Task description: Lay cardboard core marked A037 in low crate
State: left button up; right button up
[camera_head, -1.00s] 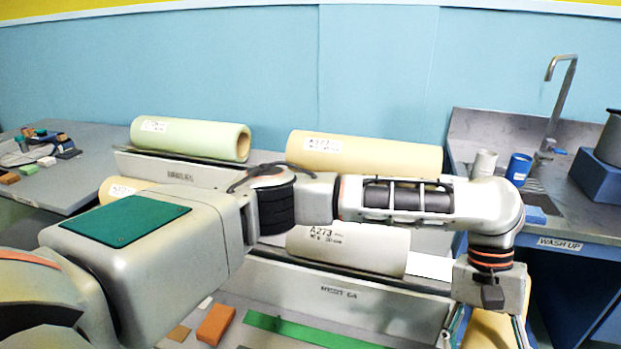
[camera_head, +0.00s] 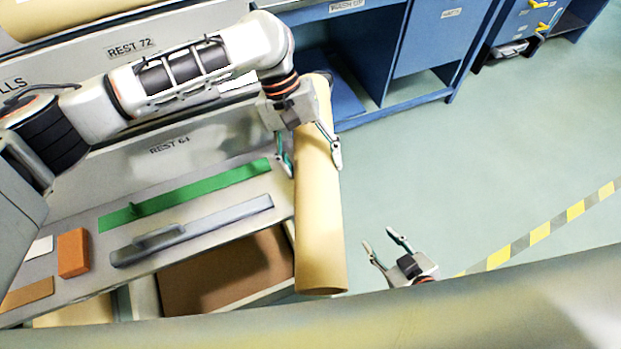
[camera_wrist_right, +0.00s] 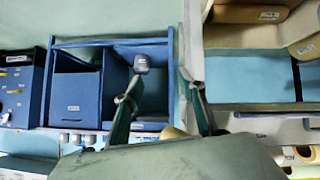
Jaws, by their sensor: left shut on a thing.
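A long tan cardboard core (camera_head: 320,230) hangs in the middle of the head view, its open end toward me. No marking shows on its visible side, so I cannot read A037. My left gripper (camera_head: 312,167) is shut on the core near its far part, one finger on each side. A low crate (camera_head: 146,297) with pale walls and a brown floor lies below the bench edge, left of the core; the core's near end overlaps its right side in the view. My right gripper (camera_head: 380,240) is open and empty, right of the core; its spread fingers also show in the right wrist view (camera_wrist_right: 164,70).
The bench holds a green strip (camera_head: 185,195), a grey metal bar (camera_head: 195,228) and an orange block (camera_head: 73,252). A rack panel marked REST 64 (camera_head: 200,150) stands behind. Blue cabinets (camera_head: 430,40) stand at the back. The floor (camera_head: 480,150) on the right is clear.

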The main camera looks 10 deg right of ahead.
pick_arm(q)
jog(key=shift+f+b, duration=0.45)
jog(key=shift+f, duration=1.3)
notch_tip(320, 180, down, 5)
jog(key=shift+b, duration=0.9)
jog(key=shift+r, duration=0.1)
pick_arm(e)
jog(key=shift+w+a+r, duration=0.1)
jog(key=shift+w+a, duration=0.25)
jog(key=shift+w, duration=0.1)
pick_arm(q)
jog(key=o, duration=1.8)
jog(key=shift+o, duration=0.2)
jog(key=shift+f, duration=0.2)
pick_arm(e)
jog(key=shift+s+f, duration=0.3)
jog(key=shift+f, duration=0.15)
